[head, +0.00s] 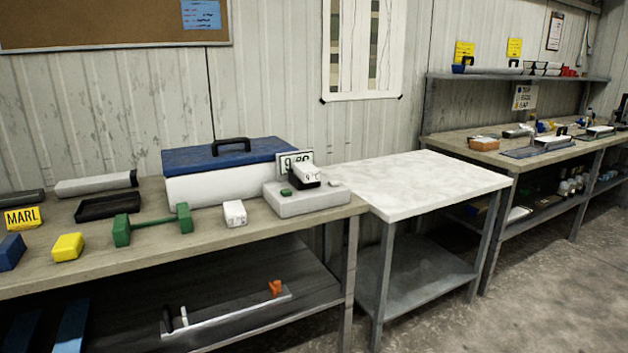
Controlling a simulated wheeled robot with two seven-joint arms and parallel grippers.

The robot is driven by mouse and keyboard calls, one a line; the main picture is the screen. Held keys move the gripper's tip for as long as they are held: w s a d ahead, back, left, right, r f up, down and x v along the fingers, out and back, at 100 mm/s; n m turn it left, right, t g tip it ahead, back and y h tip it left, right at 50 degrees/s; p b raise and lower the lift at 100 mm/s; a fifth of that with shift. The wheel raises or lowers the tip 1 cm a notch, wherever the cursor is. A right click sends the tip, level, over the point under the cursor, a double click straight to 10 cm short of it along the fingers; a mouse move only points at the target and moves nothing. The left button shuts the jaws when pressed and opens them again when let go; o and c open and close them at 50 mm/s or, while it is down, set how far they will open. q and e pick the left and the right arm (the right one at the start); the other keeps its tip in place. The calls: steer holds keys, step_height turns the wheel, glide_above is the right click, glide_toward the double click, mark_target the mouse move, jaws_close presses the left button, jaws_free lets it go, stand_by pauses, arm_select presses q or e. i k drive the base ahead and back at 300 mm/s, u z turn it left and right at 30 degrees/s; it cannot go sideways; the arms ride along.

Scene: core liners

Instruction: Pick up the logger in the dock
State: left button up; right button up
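A grey dock (320,201) sits near the right end of the wooden bench. A small white-and-black device that looks like the logger (306,174) sits upright on top of it. A small green piece (286,192) is on the dock's left side. A display with digits stands just behind the device and is partly hidden by it. Neither of my grippers is in view.
A white box with a blue lid (228,156) stands behind and left of the dock. A white block (235,213), a green dumbbell-shaped piece (153,227), a yellow block (67,247) and a black tray (107,206) are left. The white-topped table (420,180) to the right is bare.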

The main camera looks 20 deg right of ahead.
mark_target(305, 171)
steer(key=u, duration=0.5)
steer(key=i, duration=1.65)
steer(key=z, duration=0.65)
